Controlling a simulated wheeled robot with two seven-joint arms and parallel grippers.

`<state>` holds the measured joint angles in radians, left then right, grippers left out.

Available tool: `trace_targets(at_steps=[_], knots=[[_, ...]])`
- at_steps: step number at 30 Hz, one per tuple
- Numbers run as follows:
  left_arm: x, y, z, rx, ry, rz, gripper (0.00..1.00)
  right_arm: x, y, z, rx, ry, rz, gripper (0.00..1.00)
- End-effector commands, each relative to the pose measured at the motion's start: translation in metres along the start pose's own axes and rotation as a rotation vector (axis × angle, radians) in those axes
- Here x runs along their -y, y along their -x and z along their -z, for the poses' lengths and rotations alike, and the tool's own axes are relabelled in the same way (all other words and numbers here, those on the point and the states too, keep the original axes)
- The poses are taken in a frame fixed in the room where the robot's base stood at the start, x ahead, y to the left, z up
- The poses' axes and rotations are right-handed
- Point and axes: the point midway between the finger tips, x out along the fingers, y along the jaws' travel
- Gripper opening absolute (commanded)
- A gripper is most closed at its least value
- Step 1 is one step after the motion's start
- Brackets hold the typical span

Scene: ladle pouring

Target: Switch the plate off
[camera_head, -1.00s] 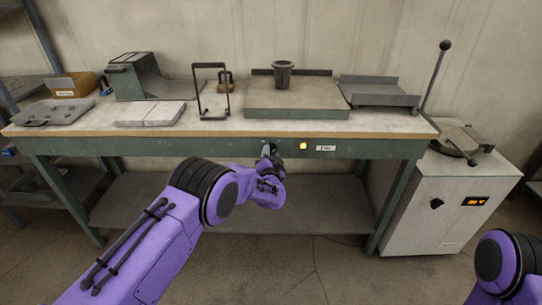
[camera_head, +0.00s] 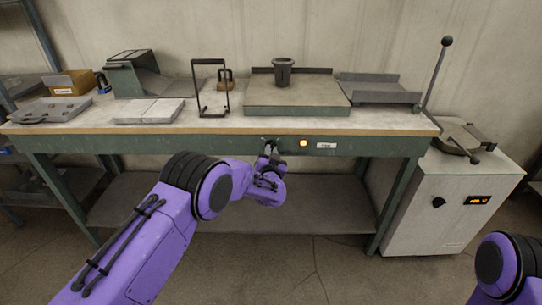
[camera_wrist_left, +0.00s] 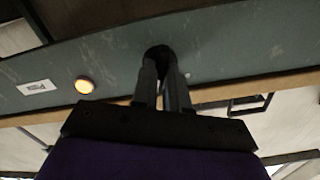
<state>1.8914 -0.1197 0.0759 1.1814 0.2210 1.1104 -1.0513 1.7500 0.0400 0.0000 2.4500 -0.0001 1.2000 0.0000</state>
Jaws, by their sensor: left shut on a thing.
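The plate (camera_head: 296,112) is a flat grey-green slab on the bench top, with a dark cup (camera_head: 283,72) standing on it. Below it, on the green front rail, a round lamp (camera_head: 304,143) glows orange beside a white label (camera_head: 326,145). My left gripper (camera_head: 270,149) is at the rail just left of the lamp. In the left wrist view my left gripper (camera_wrist_left: 163,75) is shut on a dark knob (camera_wrist_left: 158,53) on the rail; the fingers hide part of it. The lit lamp (camera_wrist_left: 84,85) also shows there. My right gripper is out of view.
A white cabinet (camera_head: 440,210) with a lever and orange display is at the right. Open floor lies in front.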

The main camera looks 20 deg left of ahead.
Motion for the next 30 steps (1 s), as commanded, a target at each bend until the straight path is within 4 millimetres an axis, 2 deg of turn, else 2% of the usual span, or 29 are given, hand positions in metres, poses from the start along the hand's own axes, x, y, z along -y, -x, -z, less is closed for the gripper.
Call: trace_targets(at_steps=[30], knots=[[-0.002, 0.001, -0.003, 0.003, 0.941, 0.0, 0.0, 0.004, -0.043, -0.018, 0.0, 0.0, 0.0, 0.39]])
